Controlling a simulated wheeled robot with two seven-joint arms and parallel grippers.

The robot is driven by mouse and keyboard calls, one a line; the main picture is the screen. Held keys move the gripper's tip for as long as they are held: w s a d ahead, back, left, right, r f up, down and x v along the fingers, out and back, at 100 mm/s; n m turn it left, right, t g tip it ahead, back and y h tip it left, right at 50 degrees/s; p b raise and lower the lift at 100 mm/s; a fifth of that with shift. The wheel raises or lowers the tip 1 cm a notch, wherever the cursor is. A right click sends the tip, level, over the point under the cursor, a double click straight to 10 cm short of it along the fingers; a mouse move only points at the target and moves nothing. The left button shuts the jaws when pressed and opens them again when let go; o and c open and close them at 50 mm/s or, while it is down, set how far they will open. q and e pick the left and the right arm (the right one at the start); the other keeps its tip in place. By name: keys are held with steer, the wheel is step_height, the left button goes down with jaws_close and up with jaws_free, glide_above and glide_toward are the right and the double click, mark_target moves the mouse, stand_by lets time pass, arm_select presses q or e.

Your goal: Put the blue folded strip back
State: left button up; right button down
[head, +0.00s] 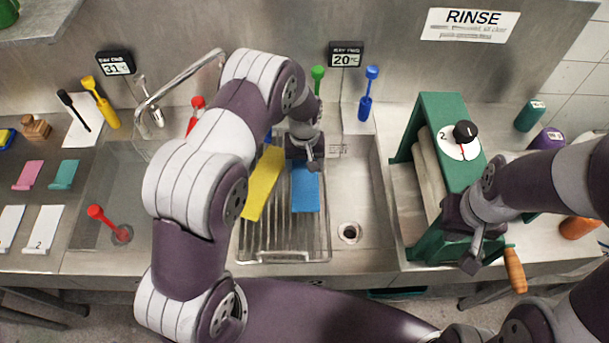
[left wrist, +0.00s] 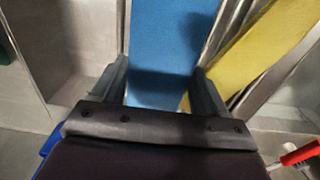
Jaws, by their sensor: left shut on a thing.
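The blue folded strip (head: 306,192) lies or hangs at the right part of the ribbed metal rack (head: 250,245) in the sink. My left gripper (head: 308,163) is at the strip's far end and shut on it. In the left wrist view the blue strip (left wrist: 172,50) passes between the two fingers of my left gripper (left wrist: 165,88). I cannot tell whether the strip touches the rack. A yellow strip (head: 262,183) lies to its left on the rack. My right gripper (head: 474,250) is beside the green wringer (head: 450,140); its fingers are not clear.
The wringer has a dial and an orange crank handle (head: 515,270). A blue-handled tool (head: 369,95) and a green-handled one stand behind the sink. The left basin (head: 100,180) holds a red-handled tool. Pink (head: 28,175) and teal (head: 64,174) pieces lie at the left.

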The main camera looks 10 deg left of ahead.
mark_target(306, 170)
arm_select(q)
steer(key=f+b, duration=0.2)
steer(key=f, duration=0.1)
steer(key=shift+s+d+f, duration=0.2)
steer(key=shift+s+f, duration=0.05)
steer(key=shift+s, duration=0.1)
steer(key=shift+s+d+r, duration=0.15)
steer(key=shift+d+r, duration=0.1)
steer(key=shift+r, duration=0.05)
steer(key=shift+w+a+f, duration=0.2)
steer(key=shift+f, duration=0.15)
steer(key=o, duration=1.1)
steer(key=shift+r, duration=0.1)
arm_select(e)
steer(key=shift+s+d+f, duration=0.15)
steer(key=shift+s+f, duration=0.05)
steer(key=shift+f, duration=0.45)
steer(key=shift+s+d+f, duration=0.15)
steer(key=shift+f, duration=0.45)
arm_select(q)
steer(key=shift+s+d+r, duration=0.1)
